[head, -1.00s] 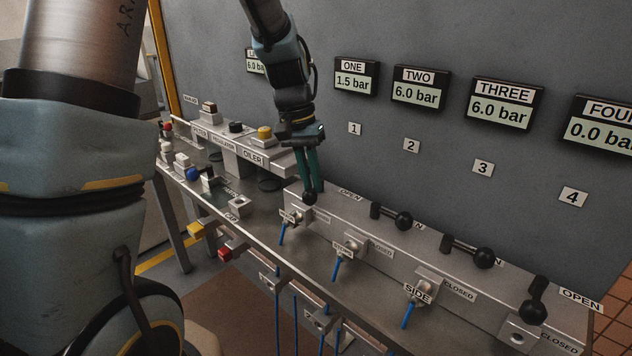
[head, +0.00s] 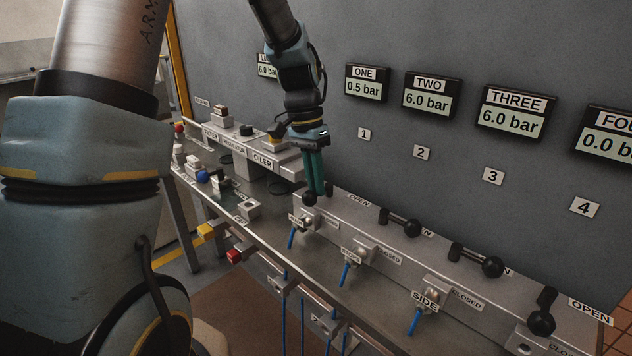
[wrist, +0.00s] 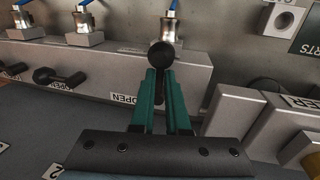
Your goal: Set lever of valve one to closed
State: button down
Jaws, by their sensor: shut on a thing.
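The lever of valve one ends in a black ball knob (head: 309,199) at the left end of the valve rail, pointing toward the front edge. My gripper (head: 317,190) reaches down from above with its green fingers shut on this lever at the knob. The display ONE (head: 366,83) reads 0.5 bar. The closed label of valve one is not clearly readable.
Lever two (head: 412,228) and lever three (head: 491,266) lie along the rail to the right; lever four (head: 540,322) points frontward. The oiler block (head: 263,162) stands close left of my gripper. Blue hoses hang along the front edge. The grey panel rises behind.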

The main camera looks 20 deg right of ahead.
jog(key=c, duration=0.9)
grip_release()
jog(key=shift+r, duration=0.1)
jog(key=r, duration=0.3)
jog(key=w+r, duration=0.1)
jog(key=r, duration=0.3)
jog(key=w+a+r+b, duration=0.1)
jog(key=r, duration=0.2)
jog(key=shift+r, duration=0.2)
jog(key=shift+a, duration=0.1)
jog(key=s+a+f+n+t, duration=0.1)
jog(key=s+a+f+n, duration=0.1)
jog(key=a, duration=0.6)
jog(key=s+a+f+n+t+p, duration=0.1)
jog(key=s+a+f+n, duration=0.2)
jog(key=a, duration=0.5)
jog(key=s+a+f+n+t, duration=0.1)
jog(key=s+a+f+n, duration=0.1)
jog(key=a+f+n, duration=0.2)
jog(key=shift+s+a+f+n+t+y+p, duration=0.1)
jog(key=shift+s+a+n+t+y+p, duration=0.1)
jog(key=shift+a+n, duration=0.6)
jog(key=shift+s+a+f+n+t+y+p, duration=0.15)
jog(key=shift+a+n, duration=0.25)
jog(key=shift+a, duration=0.7)
